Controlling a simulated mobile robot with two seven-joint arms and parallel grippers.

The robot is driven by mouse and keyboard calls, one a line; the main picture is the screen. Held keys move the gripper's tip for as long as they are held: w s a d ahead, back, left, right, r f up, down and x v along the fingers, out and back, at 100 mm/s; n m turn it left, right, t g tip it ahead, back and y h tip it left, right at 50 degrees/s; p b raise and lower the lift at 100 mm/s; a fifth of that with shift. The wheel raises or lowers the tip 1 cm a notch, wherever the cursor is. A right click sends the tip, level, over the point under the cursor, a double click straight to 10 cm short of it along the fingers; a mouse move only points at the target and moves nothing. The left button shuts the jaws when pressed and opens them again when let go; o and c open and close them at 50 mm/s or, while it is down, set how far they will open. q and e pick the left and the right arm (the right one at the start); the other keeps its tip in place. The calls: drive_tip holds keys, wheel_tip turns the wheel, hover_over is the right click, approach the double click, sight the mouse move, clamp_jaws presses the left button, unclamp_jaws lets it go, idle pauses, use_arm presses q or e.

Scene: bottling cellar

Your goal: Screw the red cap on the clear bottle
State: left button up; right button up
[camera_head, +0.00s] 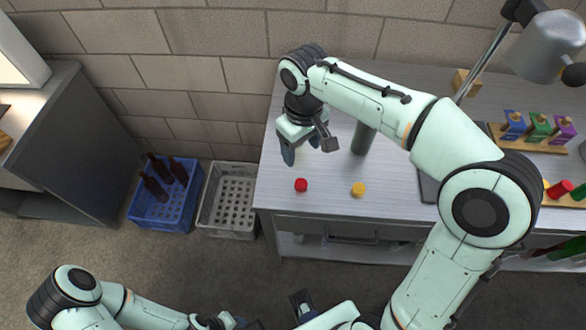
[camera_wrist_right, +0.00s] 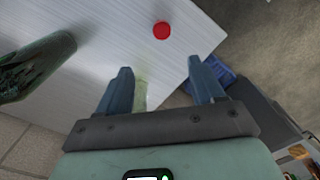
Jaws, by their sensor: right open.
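The red cap (camera_head: 301,185) lies on the bench near its front left edge; it also shows in the right wrist view (camera_wrist_right: 162,30). My right gripper (camera_head: 301,150) is open, just behind the cap over the bench; its two blue fingers also show in the right wrist view (camera_wrist_right: 165,84). A pale, see-through shape, which looks like the clear bottle (camera_wrist_right: 140,90), stands between the fingers, nearer the left one in that view. The gripper mostly hides it in the head view. Only parts of my left arm and dark blue gripper (camera_head: 302,302) show low in the head view; its jaws are unclear.
A dark green bottle (camera_head: 363,138) stands right of the gripper. A yellow cap (camera_head: 358,189) lies at the front. A wooden rack (camera_head: 548,147) with coloured items and a grey lamp (camera_head: 548,45) are at right. A blue crate (camera_head: 160,205) and a grey crate (camera_head: 228,200) stand on the floor.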

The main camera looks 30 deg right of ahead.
drive_tip(key=b, duration=0.1)
hover_over(301, 183)
drive_tip(key=f, duration=0.8)
drive_tip(key=shift+w+d+f, duration=0.1)
drive_tip(key=shift+w, duration=0.1)
use_arm(q)
drive_tip(key=shift+s+f, duration=0.5)
drive_tip(key=shift+f, duration=0.2)
use_arm(e)
drive_tip(key=shift+s+f+b, duration=0.2)
drive_tip(key=shift+f+b, duration=0.3)
drive_tip(key=shift+f, duration=2.1)
use_arm(q)
drive_tip(key=shift+s+f, duration=0.1)
drive_tip(key=shift+f, duration=0.2)
use_arm(e)
drive_tip(key=shift+c, duration=0.3)
drive_tip(key=c, duration=1)
